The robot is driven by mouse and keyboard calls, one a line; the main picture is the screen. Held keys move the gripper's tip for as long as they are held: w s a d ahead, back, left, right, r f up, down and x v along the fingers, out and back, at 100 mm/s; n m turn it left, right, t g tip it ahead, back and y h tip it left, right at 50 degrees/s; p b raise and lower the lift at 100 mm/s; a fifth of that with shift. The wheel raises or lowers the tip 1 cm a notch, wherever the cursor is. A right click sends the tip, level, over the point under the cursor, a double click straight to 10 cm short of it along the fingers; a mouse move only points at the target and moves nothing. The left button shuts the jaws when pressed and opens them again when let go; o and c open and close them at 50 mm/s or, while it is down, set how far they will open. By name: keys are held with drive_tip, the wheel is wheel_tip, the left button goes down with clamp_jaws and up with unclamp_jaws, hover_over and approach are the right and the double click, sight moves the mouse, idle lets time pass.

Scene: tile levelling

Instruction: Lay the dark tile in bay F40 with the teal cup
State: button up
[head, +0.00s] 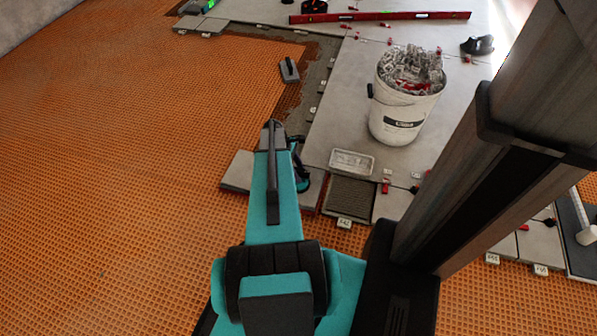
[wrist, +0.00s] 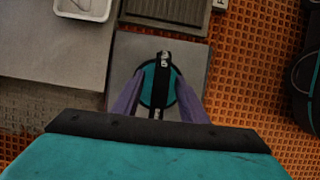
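The teal cup (wrist: 149,94) is a round teal disc with a black, lettered handle (wrist: 161,62). In the wrist view it appears over a plain grey tile (wrist: 128,52); I cannot tell whether it touches the tile. In the head view the cup (head: 302,172) is partly hidden by my arm. My gripper (wrist: 159,74) has its fingers on both sides of the handle, with teal showing between, so it looks open. A bay of dark ribbed mortar (head: 350,197) lies to the right of the tile in the head view, with a small label in front that I cannot read surely.
A white tray (head: 352,162) lies behind the ribbed bay. A white bucket of clips (head: 405,105) stands on the laid tiles. A grey float (head: 289,70) and a red level (head: 380,16) lie farther back. Orange matting (head: 130,130) spreads openly to the left.

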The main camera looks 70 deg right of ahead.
drive_tip(key=shift+r, duration=0.1)
drive_tip(key=p+v, duration=0.4)
drive_tip(key=v, duration=0.9)
drive_tip(key=shift+r, duration=0.3)
drive_tip(key=shift+w, duration=0.1)
